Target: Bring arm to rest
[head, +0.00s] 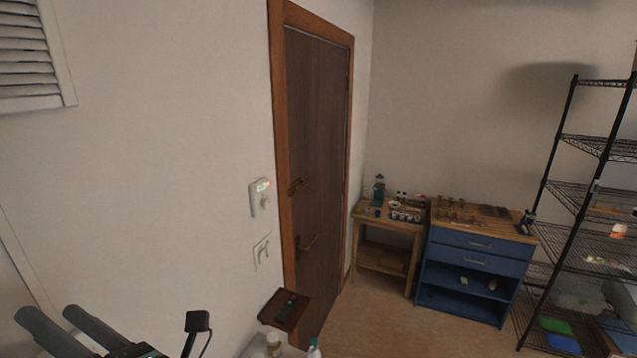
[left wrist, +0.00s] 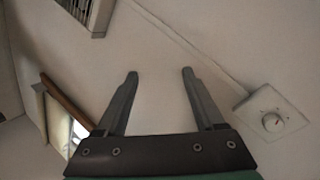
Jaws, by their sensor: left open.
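My left gripper (head: 49,313) is at the lower left of the head view, in front of the pale wall. Its two dark fingers are spread apart with nothing between them. In the left wrist view the same gripper (left wrist: 160,74) shows both fingers apart, pointing at bare wall. Whether the fingertips touch the wall cannot be told. My right gripper is in neither view.
A wall dial (left wrist: 272,121) is right of the fingers in the wrist view. The head view shows a closed brown door (head: 318,180), a wall control (head: 261,196), a small dark tray (head: 283,308), a blue cabinet (head: 470,270) and wire shelving (head: 585,195). Floor before the cabinet is clear.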

